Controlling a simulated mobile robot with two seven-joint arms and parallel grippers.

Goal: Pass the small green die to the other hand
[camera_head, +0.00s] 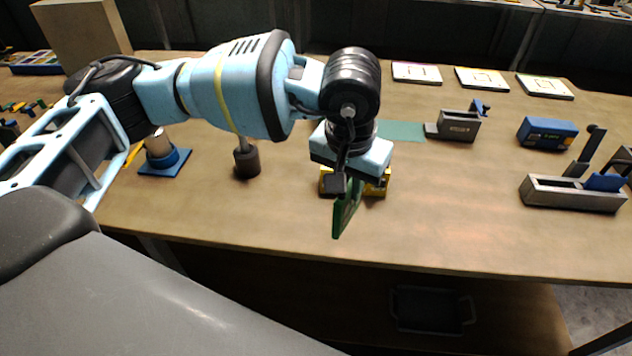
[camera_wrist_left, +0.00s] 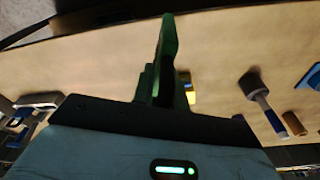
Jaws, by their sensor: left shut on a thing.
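My right gripper is not in view.
A yellow block (camera_head: 378,187) stands just behind the die. Grey fixtures (camera_head: 460,126) (camera_head: 570,194) and a blue box (camera_head: 547,132) stand to the right. The front right of the wooden table (camera_head: 450,235) is clear.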

